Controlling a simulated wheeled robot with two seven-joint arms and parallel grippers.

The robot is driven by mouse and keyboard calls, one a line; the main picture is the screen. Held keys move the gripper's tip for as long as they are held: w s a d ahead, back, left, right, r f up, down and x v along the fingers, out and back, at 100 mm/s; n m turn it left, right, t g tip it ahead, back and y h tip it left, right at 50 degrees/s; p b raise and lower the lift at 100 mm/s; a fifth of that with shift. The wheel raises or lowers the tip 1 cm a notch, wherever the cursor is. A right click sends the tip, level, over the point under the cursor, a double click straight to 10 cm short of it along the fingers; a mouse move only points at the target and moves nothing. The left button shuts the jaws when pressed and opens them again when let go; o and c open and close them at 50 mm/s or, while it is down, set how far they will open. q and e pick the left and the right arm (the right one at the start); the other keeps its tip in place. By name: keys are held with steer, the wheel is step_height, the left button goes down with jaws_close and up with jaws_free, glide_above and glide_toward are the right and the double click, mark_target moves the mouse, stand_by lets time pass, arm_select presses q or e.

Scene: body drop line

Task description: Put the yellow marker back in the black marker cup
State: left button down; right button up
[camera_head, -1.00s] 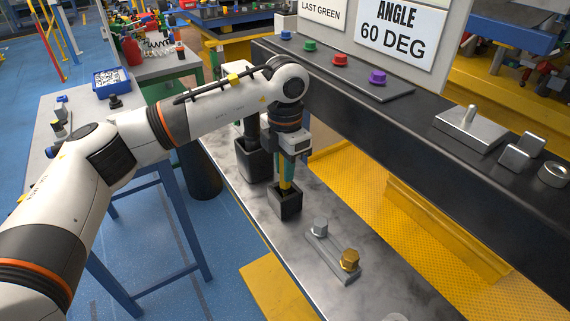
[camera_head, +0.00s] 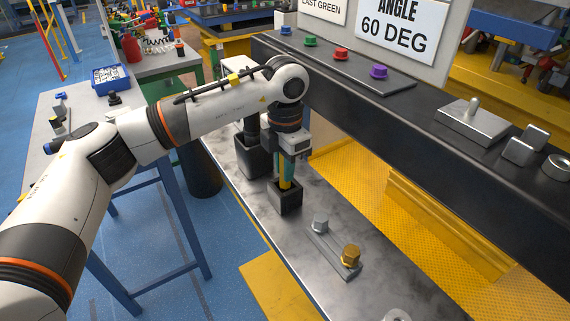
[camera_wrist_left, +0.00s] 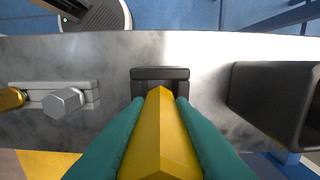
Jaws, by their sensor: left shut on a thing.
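My left gripper (camera_head: 287,166) is shut on the yellow marker (camera_head: 286,184), with its teal fingers on either side. It holds the marker upright, pointing down at the small square black marker cup (camera_head: 286,202) on the metal bench. The marker's lower end is at the cup's mouth; how deep it reaches inside is hidden. In the left wrist view the yellow marker (camera_wrist_left: 161,138) fills the middle between the teal fingers and covers much of the black cup (camera_wrist_left: 160,74). My right gripper is in neither view.
A larger black bin (camera_head: 252,158) stands close behind the cup. A grey fixture (camera_head: 332,250) with a silver and a brass bolt lies in front of it on the bench.

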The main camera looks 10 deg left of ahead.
arm_select(q)
steer(key=shift+f+b, duration=0.9)
steer(key=shift+f, duration=0.25)
steer(key=c, duration=1.2)
jaws_free()
steer(key=shift+r, duration=0.15)
steer(key=shift+r+p, duration=1.9)
steer(key=shift+r, duration=1.5)
